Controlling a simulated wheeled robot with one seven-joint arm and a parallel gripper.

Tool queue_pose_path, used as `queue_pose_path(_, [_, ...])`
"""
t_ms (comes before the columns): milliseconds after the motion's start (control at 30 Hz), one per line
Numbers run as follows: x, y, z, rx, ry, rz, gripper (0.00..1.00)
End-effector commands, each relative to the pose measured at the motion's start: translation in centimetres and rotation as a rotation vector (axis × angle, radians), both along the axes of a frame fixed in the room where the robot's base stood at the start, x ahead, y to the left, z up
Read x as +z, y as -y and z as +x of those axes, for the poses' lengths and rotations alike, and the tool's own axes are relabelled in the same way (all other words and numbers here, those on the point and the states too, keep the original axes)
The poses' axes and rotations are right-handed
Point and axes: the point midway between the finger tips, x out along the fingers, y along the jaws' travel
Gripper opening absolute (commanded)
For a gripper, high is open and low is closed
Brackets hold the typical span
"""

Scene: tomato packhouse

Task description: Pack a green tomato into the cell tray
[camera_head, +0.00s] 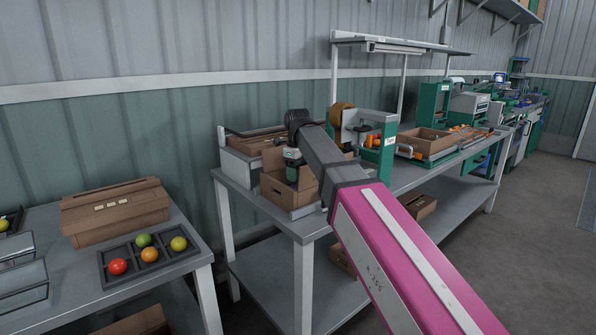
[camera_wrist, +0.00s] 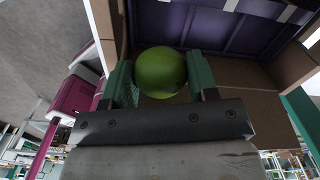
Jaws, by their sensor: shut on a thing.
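My gripper (camera_wrist: 160,78) is shut on a green tomato (camera_wrist: 160,66), which sits between the two green finger pads in the wrist view. In the head view my gripper (camera_head: 292,157) is at an open cardboard box (camera_head: 275,192) on the middle bench, and the tomato is hidden there. The wrist view shows the box's brown wall (camera_wrist: 228,103) and purple inside close around the tomato. The dark cell tray (camera_head: 121,253) lies on the left table. It holds a red tomato (camera_head: 118,267), a green one (camera_head: 143,240), an orange one (camera_head: 150,255) and a yellow-green one (camera_head: 178,244).
A closed cardboard carton (camera_head: 115,212) stands behind the tray. Metal-framed trays (camera_head: 22,283) lie at the table's left. A gap separates the left table from the middle bench (camera_head: 310,229). A green machine (camera_head: 385,150) stands right of the box.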

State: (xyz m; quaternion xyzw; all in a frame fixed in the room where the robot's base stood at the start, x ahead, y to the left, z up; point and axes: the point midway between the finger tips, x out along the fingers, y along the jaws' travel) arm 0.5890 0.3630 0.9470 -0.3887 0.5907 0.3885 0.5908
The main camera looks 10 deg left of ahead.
Motion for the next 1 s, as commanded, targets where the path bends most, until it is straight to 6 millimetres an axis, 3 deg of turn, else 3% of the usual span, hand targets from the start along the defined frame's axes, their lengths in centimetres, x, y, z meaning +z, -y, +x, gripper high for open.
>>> queue_pose_path(700, [-5.6, 0.0, 0.0, 0.0, 0.0, -0.001, 0.42])
queue_pose_path(1000, [-6.5, 0.0, 0.0, 0.001, 0.0, 0.0, 0.42])
